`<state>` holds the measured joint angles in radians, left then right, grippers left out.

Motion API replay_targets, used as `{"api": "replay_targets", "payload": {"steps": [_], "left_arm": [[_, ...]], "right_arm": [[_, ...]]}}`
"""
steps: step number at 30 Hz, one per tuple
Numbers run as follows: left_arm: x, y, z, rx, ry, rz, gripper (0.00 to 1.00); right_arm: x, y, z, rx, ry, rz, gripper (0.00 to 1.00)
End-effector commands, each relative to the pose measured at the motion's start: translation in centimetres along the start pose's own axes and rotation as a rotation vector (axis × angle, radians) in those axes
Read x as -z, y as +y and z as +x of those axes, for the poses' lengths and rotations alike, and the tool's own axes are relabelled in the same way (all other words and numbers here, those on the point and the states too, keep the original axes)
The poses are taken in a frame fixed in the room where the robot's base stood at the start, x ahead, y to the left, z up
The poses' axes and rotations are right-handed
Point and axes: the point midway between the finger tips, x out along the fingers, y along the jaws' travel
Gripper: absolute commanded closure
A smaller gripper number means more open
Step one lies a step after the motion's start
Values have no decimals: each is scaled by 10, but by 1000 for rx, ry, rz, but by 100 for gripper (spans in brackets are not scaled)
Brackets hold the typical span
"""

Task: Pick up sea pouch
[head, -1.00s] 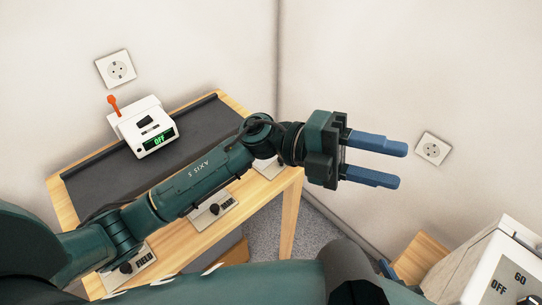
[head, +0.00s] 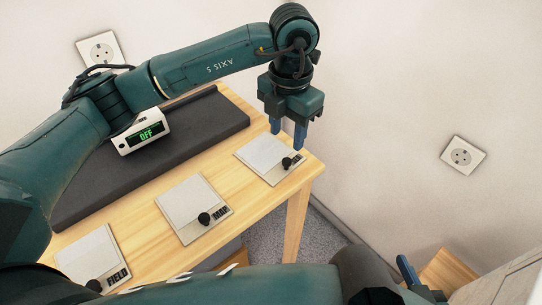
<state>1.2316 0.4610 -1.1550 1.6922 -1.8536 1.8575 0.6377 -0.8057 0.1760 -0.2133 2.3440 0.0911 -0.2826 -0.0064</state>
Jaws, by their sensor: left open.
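My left gripper (head: 287,137) points down, open and empty, over the far right corner of the wooden table. Just below its blue fingers lies a flat, pale pouch (head: 262,155) with a black knob; its label is too small to read. A similar pouch marked MAP (head: 187,200) lies in the middle. One marked FIELD (head: 86,255) lies at the lower left, partly cut off by my arm. No label that I can read says SEA. Of my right gripper (head: 408,271), one blue finger shows at the lower right; the rest is hidden.
A dark grey mat (head: 160,165) covers the back of the wooden table (head: 140,218). A white device (head: 142,133) reading OFF stands on it, partly behind my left arm. Walls with sockets close in behind and at right. Another wooden surface (head: 446,272) is at the lower right.

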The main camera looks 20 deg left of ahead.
Motion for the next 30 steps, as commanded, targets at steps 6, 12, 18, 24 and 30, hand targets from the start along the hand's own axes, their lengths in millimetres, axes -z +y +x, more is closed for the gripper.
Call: {"api": "replay_targets", "payload": {"steps": [6, 12, 18, 24, 30], "left_arm": [[0, 0, 20, 2, -1, 1, 56], [1, -3, 36, 3, 2, 2, 56], [2, -6, 66, 5, 1, 0, 56], [1, -6, 72, 3, -2, 1, 56], [1, -6, 72, 3, -2, 1, 66]], "right_arm": [[0, 0, 0, -1, 4, -2, 64], [0, 0, 0, -1, 4, -2, 64], [0, 0, 0, -1, 5, -2, 64], [1, 0, 0, -1, 9, -3, 64], [1, 0, 0, -2, 10, -3, 64]]}}
